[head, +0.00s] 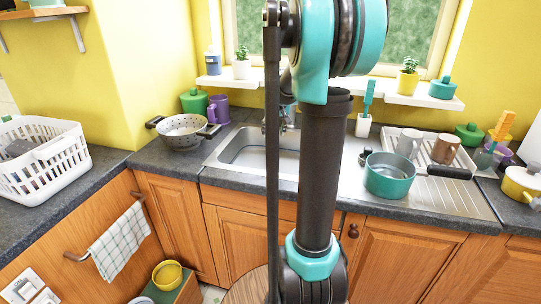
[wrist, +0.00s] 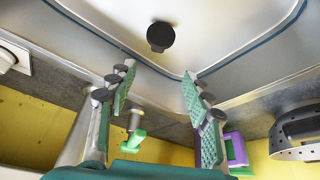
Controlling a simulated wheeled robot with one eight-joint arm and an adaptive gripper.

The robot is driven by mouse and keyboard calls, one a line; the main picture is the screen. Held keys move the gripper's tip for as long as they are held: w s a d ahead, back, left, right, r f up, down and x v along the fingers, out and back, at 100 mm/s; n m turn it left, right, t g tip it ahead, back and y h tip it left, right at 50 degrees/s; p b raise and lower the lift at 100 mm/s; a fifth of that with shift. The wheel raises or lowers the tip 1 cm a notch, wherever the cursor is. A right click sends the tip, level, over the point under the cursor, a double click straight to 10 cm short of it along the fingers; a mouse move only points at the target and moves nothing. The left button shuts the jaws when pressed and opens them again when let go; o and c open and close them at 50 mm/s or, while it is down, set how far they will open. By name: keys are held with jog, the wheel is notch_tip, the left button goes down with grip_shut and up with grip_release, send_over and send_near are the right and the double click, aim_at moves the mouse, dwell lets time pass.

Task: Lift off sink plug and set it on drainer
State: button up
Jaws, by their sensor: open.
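The sink plug (wrist: 160,36) is a small dark round disc on the pale sink floor, near the top middle of the wrist view. My gripper (wrist: 158,75) is open and empty, with its two green-padded fingers apart. In the wrist view the plug lies beyond the fingertips, apart from them. In the head view the sink (head: 245,157) is partly hidden by my arm, and neither plug nor gripper can be made out. The metal drainer (head: 453,196) lies right of the sink, with ridged grooves in its bare front right part.
A teal saucepan (head: 390,182) stands on the drainer's left part. Behind it a rack holds a grey mug (head: 409,143) and a brown mug (head: 446,149). A colander (head: 182,131) stands left of the sink. A tap stands behind the basin. The drainer's front right is clear.

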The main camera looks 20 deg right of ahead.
aim_at(271, 152)
jog(key=x, duration=0.9)
jog(key=shift+w+f, duration=0.15)
jog(key=shift+f, duration=0.1)
jog(key=shift+x, duration=2.55)
jog(key=shift+w+d+r, duration=0.1)
jog(key=shift+w+d, duration=0.05)
jog(key=c, duration=1.1)
